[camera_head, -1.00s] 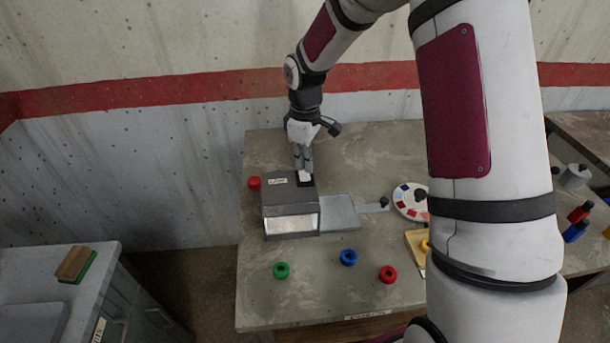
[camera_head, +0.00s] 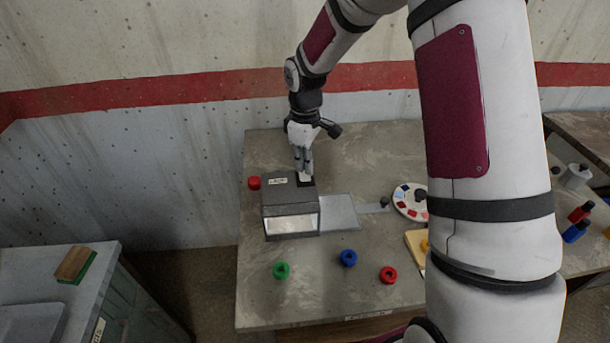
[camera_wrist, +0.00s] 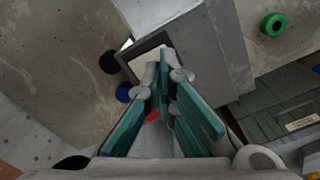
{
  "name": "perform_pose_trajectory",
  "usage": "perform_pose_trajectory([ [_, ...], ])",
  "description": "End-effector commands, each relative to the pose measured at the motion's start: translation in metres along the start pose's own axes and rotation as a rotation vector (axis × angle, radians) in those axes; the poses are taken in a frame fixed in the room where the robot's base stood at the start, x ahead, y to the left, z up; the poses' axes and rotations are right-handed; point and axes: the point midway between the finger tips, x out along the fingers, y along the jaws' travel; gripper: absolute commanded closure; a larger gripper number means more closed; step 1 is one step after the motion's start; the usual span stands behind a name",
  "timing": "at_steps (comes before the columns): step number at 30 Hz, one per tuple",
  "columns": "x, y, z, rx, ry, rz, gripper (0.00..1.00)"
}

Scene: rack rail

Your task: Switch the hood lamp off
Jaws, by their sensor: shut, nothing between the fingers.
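The grey hood (camera_head: 291,203) stands on the table, with a label on its top and a pale, bright front opening (camera_head: 292,225). On its back right corner is a dark plate with a cream rocker switch (camera_head: 306,178); the switch also shows in the wrist view (camera_wrist: 146,54). My gripper (camera_head: 304,170) points down at the switch, its fingers shut and empty. In the wrist view the fingertips (camera_wrist: 167,70) overlap the edge of the switch plate. I cannot tell whether they touch the rocker, and part of it is hidden behind them.
A grey plate (camera_head: 339,212) lies right of the hood. Red (camera_head: 254,182), green (camera_head: 281,270), blue (camera_head: 348,257) and another red (camera_head: 388,274) round pieces stand around it. A round palette (camera_head: 409,199) and a yellow tray (camera_head: 415,243) lie to the right, partly behind my arm.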

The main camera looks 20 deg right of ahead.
Motion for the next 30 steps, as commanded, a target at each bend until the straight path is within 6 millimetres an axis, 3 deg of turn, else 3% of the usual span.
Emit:
perform_pose_trajectory([
  [30,0.014,0.000,0.000,0.000,0.000,0.000,1.00],
])
